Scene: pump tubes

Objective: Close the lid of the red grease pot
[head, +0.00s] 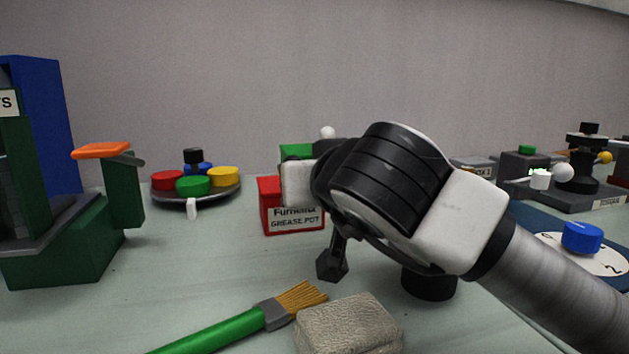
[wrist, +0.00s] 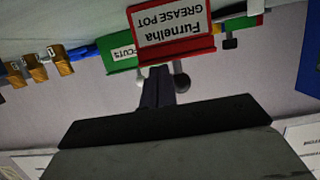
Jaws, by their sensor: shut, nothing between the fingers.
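The red grease pot (head: 293,221), a box with a white label on its front, stands on the table left of my wrist in the head view. My arm covers its upper right part there. In the wrist view the pot (wrist: 173,28) is upside down at the top middle, with a red strip along its upper edge. My gripper (wrist: 157,74) is shut and empty, its fingertips close to that edge; I cannot tell whether they touch it. My fingers are not clear in the head view. How far the lid is open I cannot tell.
A brush with a green handle (head: 213,332) and a grey-beige block (head: 350,326) lie in front. A round tray (head: 215,197) with coloured discs stands left of the pot. A green stand (head: 125,190) is farther left. A blue-knobbed dial (head: 582,237) is at the right.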

